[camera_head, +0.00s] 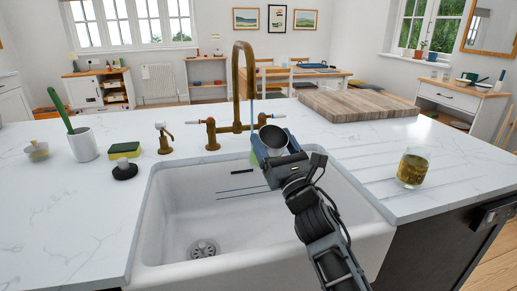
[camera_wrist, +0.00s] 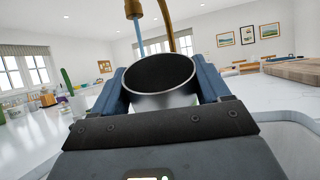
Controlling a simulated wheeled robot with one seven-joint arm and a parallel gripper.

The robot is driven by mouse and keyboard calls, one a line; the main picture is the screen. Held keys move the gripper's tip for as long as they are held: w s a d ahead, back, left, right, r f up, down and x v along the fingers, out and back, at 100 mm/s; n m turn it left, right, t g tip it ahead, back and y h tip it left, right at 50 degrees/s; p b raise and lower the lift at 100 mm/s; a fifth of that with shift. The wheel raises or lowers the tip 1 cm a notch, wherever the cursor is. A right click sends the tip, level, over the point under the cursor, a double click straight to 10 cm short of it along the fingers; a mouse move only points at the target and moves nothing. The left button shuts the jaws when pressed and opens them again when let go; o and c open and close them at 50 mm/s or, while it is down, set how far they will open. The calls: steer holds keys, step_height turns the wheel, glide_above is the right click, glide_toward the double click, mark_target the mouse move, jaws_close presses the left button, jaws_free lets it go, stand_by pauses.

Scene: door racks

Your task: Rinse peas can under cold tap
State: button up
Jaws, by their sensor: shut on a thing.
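My gripper (camera_head: 272,143) is shut on the peas can (camera_head: 273,137), an open metal can with a bit of green on its outside, and holds it over the white sink. The brass tap (camera_head: 238,85) arches over the sink from the back. A thin blue water stream (camera_head: 252,112) falls from its spout beside the can's rim; it also shows in the wrist view (camera_wrist: 141,45). I cannot tell whether the water enters the can.
The white sink (camera_head: 165,215) has a drain at its bottom left. A glass of amber liquid (camera_head: 412,168) stands on the right counter, and a wooden board (camera_head: 357,104) lies behind it. A cup with a green brush (camera_head: 83,145) and a sponge (camera_head: 125,149) are at left.

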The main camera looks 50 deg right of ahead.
steer(key=s+a, duration=0.2)
steer(key=s, duration=0.3)
steer(key=shift+s, duration=0.35)
steer(key=shift+r, duration=0.1)
stand_by(1.2)
steer(key=s+a+r+p, duration=0.1)
steer(key=s+r+p, duration=0.1)
steer(key=s+r, duration=0.2)
steer(key=shift+s+a+p, duration=0.2)
steer(key=shift+s+p, duration=0.15)
steer(key=shift+s, duration=0.05)
stand_by(0.9)
